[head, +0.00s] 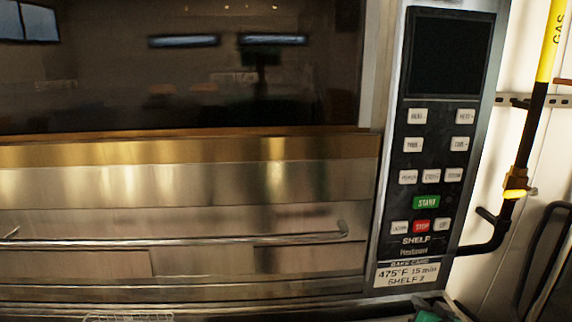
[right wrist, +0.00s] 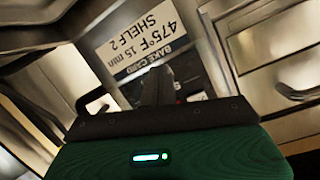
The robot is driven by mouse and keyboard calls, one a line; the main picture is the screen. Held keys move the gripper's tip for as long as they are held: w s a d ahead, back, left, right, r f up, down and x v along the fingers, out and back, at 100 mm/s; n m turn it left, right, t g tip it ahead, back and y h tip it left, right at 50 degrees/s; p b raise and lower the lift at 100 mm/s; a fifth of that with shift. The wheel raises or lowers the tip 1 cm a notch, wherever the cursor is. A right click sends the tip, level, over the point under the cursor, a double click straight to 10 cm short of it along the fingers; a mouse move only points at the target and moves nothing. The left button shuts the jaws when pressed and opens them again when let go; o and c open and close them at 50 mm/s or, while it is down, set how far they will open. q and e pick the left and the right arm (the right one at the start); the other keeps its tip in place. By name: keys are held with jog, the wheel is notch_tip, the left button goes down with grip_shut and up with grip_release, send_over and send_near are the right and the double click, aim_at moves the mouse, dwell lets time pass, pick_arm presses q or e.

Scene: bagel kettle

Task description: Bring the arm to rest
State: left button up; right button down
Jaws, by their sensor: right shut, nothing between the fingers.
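My right gripper (head: 436,309) shows only as a dark and green piece at the bottom edge of the head view, below the oven's control panel (head: 430,150). In the right wrist view its dark fingers (right wrist: 155,84) are together with nothing between them, in front of the panel. They look apart from the panel, but the exact gap is hard to tell. My left gripper is not in view.
A large steel oven (head: 190,190) with a dark glass window and a long horizontal handle (head: 200,243) fills the view. A bake card (head: 405,274) reads 475°F, 15 min, shelf 2. A yellow and black gas pipe (head: 547,45) runs at the right.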

jog(key=s+a+f+n+g, duration=0.1)
jog(key=s+a+f+g, duration=0.1)
jog(key=s+f, duration=0.2)
jog(key=s+a+f+n+g, duration=0.1)
jog(key=s+f, duration=0.3)
jog(key=s, duration=0.4)
jog(key=s+a+f+n+g, duration=0.1)
jog(key=s+a+f+g, duration=0.2)
jog(key=s+a+f, duration=0.1)
jog(key=shift+s+a+n+g, duration=0.1)
jog(key=shift+s+n+g, duration=0.2)
jog(key=shift+s, duration=0.6)
jog(key=s+a+f+n+g, duration=0.25)
jog(key=s+g, duration=0.25)
jog(key=s, duration=1.3)
notch_tip(320, 180, down, 30)
jog(key=g, duration=0.1)
jog(key=s+d+f+g, duration=0.1)
jog(key=s+d+f, duration=0.1)
jog(key=s+f, duration=1.7)
notch_tip(320, 180, down, 2)
jog(key=shift+d+f+g+h, duration=0.1)
jog(key=shift+d+g+h, duration=0.2)
jog(key=shift+d, duration=0.1)
